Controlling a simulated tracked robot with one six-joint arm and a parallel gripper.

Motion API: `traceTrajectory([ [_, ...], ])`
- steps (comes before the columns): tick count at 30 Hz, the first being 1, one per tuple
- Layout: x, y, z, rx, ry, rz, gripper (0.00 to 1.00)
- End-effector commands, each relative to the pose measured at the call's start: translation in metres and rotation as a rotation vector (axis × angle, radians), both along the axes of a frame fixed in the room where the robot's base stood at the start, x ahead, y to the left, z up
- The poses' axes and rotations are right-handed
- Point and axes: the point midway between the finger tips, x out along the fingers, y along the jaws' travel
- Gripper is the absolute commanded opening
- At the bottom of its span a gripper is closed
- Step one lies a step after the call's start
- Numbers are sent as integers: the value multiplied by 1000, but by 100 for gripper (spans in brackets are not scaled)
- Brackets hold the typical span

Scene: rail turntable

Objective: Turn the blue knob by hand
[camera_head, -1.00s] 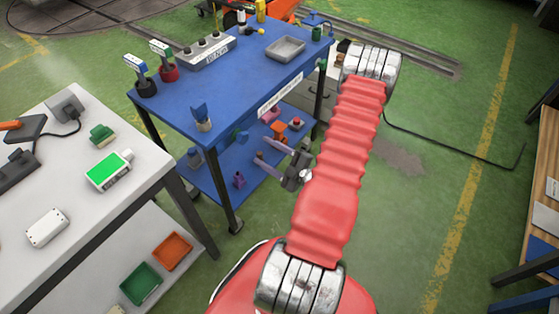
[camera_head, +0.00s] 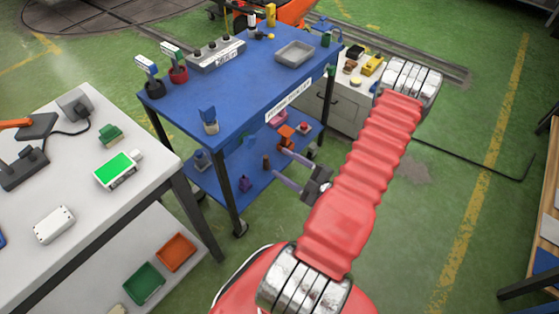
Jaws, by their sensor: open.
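A blue knob (camera_head: 208,114) on a pale round base stands upright near the front edge of the blue table top. Another blue-topped piece on a grey base (camera_head: 201,158) sits on the table's lower shelf, and I cannot tell whether it also turns. My gripper (camera_head: 279,166) is below the table top, in front of the lower shelf's right part in the picture. Its two purple fingers point left and are apart, with nothing seen held between them. It is well away from the knob on the table top. My red arm hides part of the floor.
The blue table (camera_head: 240,85) also carries a grey tray (camera_head: 294,54), a grey switch box (camera_head: 217,54) and red and black holders. A white bench (camera_head: 80,190) stands at the left. Small objects crowd the lower shelf (camera_head: 262,182). Green floor is free at right.

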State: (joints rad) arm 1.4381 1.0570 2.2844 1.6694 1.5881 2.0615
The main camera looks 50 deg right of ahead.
Motion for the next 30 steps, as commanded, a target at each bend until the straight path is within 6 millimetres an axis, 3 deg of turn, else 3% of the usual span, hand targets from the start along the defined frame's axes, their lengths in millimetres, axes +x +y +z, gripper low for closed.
traceTrajectory([
  [8, 1, 0, 0, -244, -9, 2, 56],
  [30, 4, 0, 0, -1322, -44, 2, 56],
])
